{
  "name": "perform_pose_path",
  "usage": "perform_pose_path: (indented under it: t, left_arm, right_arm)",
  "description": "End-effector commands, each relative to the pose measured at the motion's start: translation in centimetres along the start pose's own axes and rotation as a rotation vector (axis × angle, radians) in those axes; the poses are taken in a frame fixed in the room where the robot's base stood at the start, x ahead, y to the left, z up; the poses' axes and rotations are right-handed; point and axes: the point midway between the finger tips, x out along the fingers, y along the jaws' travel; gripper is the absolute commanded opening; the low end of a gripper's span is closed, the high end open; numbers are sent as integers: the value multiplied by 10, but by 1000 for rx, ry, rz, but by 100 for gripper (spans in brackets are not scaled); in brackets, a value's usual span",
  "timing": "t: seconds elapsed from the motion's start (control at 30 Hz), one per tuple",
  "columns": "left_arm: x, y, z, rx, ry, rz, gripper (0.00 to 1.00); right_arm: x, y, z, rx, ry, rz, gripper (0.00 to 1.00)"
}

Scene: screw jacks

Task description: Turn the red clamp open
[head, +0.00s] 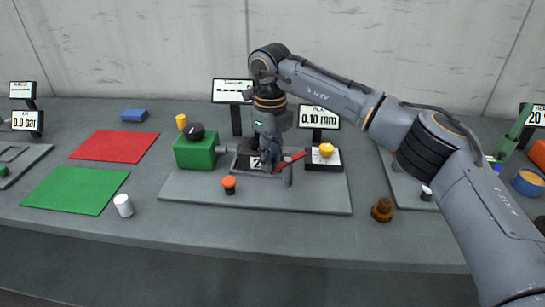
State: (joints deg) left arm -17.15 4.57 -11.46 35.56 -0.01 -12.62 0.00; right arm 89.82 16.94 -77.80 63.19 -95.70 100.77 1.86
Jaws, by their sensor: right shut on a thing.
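The red clamp (290,161) shows as a red lever at the middle of a grey base plate (250,198), slanting up to the right. My right gripper (272,168) points down over the plate and is shut at the lever's left end. The fingertips and the clamp's pivot are partly hidden by the gripper itself. A dark block with a white mark (249,160) sits just left of the gripper. My left gripper is not in view.
A green block with a black knob (195,151) stands left on the plate. A yellow knob (326,150) sits right, below a display reading 0.10 mm (319,116).

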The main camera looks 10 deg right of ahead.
Motion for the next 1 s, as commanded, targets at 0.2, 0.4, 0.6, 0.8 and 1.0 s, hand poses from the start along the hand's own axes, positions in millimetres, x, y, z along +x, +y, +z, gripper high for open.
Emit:
perform_pose_path:
  t: [0.2, 0.4, 0.6, 0.8, 1.0]
  left_arm:
    - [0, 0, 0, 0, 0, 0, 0]
    - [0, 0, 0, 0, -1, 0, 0]
    - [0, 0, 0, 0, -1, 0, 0]
    - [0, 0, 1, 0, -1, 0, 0]
    - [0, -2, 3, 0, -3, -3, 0]
  right_arm:
    - [0, 0, 1, 15, -2, -1, 0]
    - [0, 0, 1, 15, -2, -1, 0]
    - [0, 0, 1, 14, -2, -1, 44]
    - [0, 0, 1, 13, -1, 0, 44]
    - [-8, -1, 1, 13, -2, -2, 44]
